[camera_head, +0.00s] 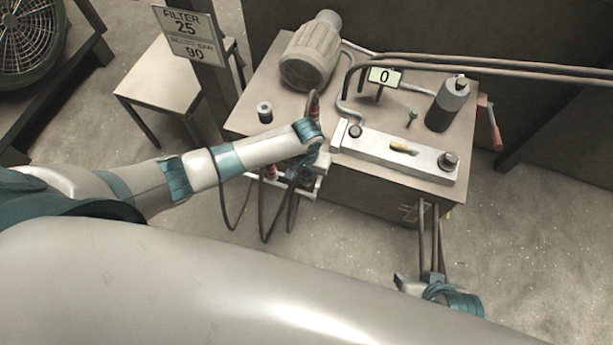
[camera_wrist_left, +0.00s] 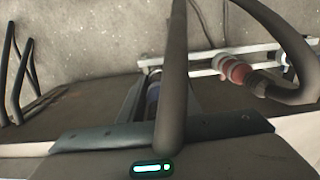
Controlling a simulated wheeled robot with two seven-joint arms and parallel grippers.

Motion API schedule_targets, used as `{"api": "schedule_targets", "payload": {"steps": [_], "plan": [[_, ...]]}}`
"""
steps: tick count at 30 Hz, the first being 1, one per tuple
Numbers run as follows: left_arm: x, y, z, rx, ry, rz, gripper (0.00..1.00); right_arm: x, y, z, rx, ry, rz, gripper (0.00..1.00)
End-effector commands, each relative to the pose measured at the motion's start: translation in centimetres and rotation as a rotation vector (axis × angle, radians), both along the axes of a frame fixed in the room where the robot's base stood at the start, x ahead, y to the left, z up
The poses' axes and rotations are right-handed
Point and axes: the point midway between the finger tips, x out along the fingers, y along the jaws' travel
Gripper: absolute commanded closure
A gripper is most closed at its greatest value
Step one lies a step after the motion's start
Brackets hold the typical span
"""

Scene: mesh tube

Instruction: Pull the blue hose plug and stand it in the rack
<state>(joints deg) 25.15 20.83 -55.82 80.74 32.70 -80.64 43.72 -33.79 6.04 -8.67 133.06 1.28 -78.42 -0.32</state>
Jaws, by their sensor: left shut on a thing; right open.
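My left gripper (camera_head: 305,166) points down at the front left edge of the bench, shut on the blue hose plug (camera_wrist_left: 153,92). In the left wrist view the plug's blue body shows between the fingers, with a thick dark hose (camera_wrist_left: 174,60) in front hiding part of it. The pale rack (camera_wrist_left: 205,70) runs along the bench edge beside the plug. Whether the plug is seated or free of its socket cannot be told. A red hose plug (camera_wrist_left: 235,71) is at the rack to the right. My right gripper (camera_head: 416,284) is open and empty, low in front of the bench.
Dark hoses (camera_head: 265,220) hang below the rack. A sign (camera_head: 190,35) stands at left.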

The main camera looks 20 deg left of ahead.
Motion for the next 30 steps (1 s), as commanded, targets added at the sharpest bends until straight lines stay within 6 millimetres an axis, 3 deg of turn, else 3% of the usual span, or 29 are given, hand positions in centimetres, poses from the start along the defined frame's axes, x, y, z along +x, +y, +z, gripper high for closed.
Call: {"api": "schedule_targets", "payload": {"steps": [30], "plan": [[0.0,0.0,0.0,0.0,0.0,0.0,1.0,0.0,0.0,1.0,0.0,0.0,0.0,0.53]]}}
